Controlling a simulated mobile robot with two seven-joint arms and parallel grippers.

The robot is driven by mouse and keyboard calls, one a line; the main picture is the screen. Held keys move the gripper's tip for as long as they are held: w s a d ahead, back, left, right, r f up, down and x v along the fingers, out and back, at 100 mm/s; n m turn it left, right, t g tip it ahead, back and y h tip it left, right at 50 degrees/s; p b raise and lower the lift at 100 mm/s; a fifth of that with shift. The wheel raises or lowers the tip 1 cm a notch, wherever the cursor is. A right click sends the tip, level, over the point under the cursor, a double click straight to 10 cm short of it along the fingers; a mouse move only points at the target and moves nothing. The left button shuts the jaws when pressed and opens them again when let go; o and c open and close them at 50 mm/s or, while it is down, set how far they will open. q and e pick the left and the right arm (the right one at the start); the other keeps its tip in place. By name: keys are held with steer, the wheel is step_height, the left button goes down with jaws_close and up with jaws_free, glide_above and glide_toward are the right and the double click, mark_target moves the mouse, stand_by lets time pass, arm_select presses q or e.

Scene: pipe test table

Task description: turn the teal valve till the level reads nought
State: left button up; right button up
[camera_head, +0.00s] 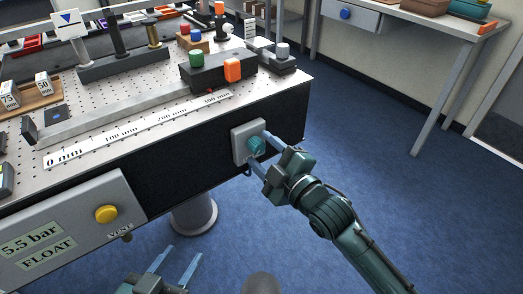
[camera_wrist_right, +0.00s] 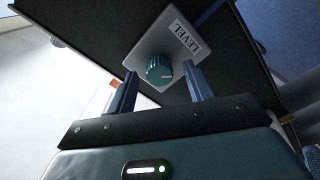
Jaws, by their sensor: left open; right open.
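The teal valve (camera_head: 256,145) is a round ribbed knob on a light grey plate (camera_head: 239,138) on the table's dark front side. In the right wrist view the knob (camera_wrist_right: 159,68) sits on the plate marked LEVEL (camera_wrist_right: 184,37). My right gripper (camera_head: 257,152) is open, with its fingers reaching to either side of the knob. In the wrist view, the right gripper's fingertips (camera_wrist_right: 158,72) flank the knob with gaps, so they look apart from it. My left gripper (camera_head: 179,256) is open and empty, low in front of the table. No level reading is legible.
A grey panel (camera_head: 135,199) with a yellow button (camera_head: 106,214), a 5.5 bar label and a FLOAT label is at the front left. The perforated tabletop (camera_head: 130,128) holds a ruler and a long rail. Blue floor (camera_head: 400,190) lies open to the right.

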steer(key=shift+w+a, duration=0.3)
steer(key=shift+w, duration=0.15)
arm_select(q)
steer(key=shift+r, duration=0.1)
arm_select(e)
steer(key=c, duration=1)
steer(key=shift+o, duration=0.2)
arm_select(q)
steer(key=shift+p, duration=0.3)
